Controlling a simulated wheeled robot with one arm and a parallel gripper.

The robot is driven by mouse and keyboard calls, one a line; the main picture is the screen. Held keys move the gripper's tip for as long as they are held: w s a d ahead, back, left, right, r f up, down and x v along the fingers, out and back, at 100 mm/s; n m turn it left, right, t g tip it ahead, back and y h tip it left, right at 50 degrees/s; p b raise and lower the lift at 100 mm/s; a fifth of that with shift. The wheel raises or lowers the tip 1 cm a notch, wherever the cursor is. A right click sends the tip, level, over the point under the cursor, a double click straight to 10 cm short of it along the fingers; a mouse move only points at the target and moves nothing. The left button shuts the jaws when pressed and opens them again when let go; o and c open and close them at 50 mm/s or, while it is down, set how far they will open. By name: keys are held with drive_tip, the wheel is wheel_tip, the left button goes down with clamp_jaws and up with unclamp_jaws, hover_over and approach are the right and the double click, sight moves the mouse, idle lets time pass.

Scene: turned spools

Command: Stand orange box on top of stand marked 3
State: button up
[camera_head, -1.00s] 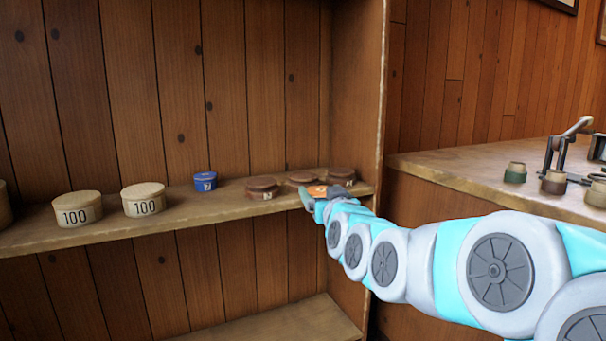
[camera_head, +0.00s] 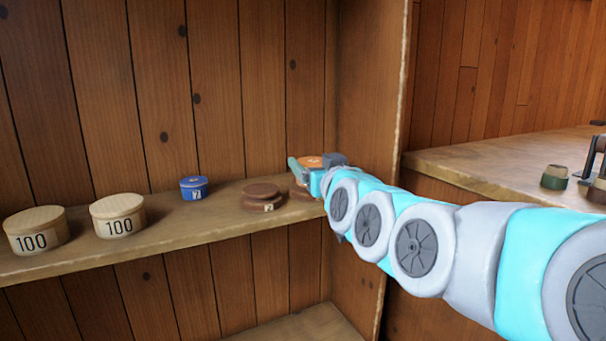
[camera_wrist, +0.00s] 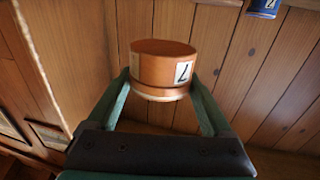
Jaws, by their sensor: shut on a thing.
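The orange box (camera_head: 312,161) is between the fingers of my gripper (camera_head: 307,172), above the right end of the shelf. In the wrist view the orange box (camera_wrist: 150,66) is a round box with a white label, gripped on both sides by green fingers. A brown stand (camera_head: 262,196) with a small label sits left of my gripper, its mark too small to read surely. A second brown stand (camera_head: 299,192) is partly hidden under and behind my gripper. A third brown stand, seen earlier further right, is hidden by my gripper and arm.
A blue box (camera_head: 194,189) and two pale round boxes marked 100 (camera_head: 118,216) stand left on the wooden shelf (camera_head: 225,221). The shelf's right side wall (camera_head: 370,120) is close to my arm. A counter (camera_head: 480,160) with small spools is at right.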

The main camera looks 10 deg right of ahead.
drive_tip(key=w, duration=0.5)
drive_tip(key=w+d+f+p, duration=0.1)
drive_tip(key=w, duration=0.4)
drive_tip(key=w+d, duration=0.1)
drive_tip(key=w, duration=0.5)
drive_tip(key=shift+w+f+p, duration=0.1)
drive_tip(key=shift+f+p, duration=0.15)
drive_tip(key=shift+p, duration=0.05)
drive_tip(key=shift+f, duration=1.75)
drive_tip(key=shift+f, duration=0.15)
drive_tip(key=o, duration=1.1)
drive_tip(key=shift+o, duration=0.2)
drive_tip(key=shift+r, duration=0.2)
drive_tip(key=s+d+b, duration=0.1)
drive_tip(key=s, duration=1.1)
drive_tip(key=shift+d, duration=0.2)
